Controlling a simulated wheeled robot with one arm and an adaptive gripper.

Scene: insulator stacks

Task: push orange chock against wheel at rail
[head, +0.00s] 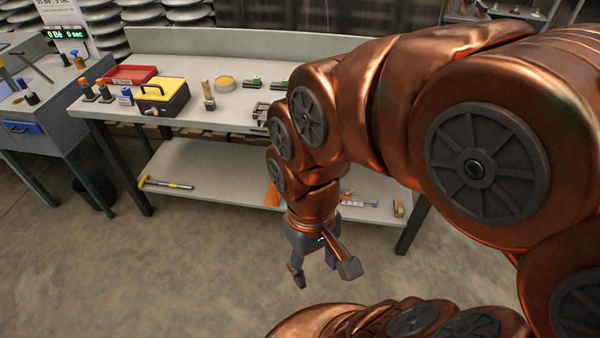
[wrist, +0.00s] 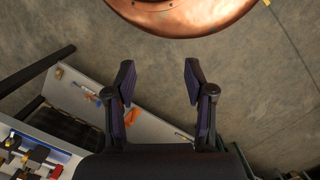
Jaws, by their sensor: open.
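The orange chock (head: 272,195) appears as a small orange wedge on the lower shelf of the bench, partly hidden by my arm. In the wrist view an orange piece (wrist: 133,116) shows just behind the left finger. A small pale rail-like piece with coloured parts (head: 360,201) lies on the same shelf to the right; it also shows in the wrist view (wrist: 86,91). The wheel is too small to make out. My gripper (head: 314,270) is open and empty, pointing down over the floor in front of the shelf, apart from the chock.
The lower shelf (head: 215,168) also holds a yellow-headed hammer (head: 165,184) at left and a wooden block (head: 399,208) at right. The bench top (head: 290,72) above carries a yellow-black box (head: 163,95) and a red tray (head: 130,76). Dark legs (head: 411,225) stand at the bench corners. The floor in front is clear.

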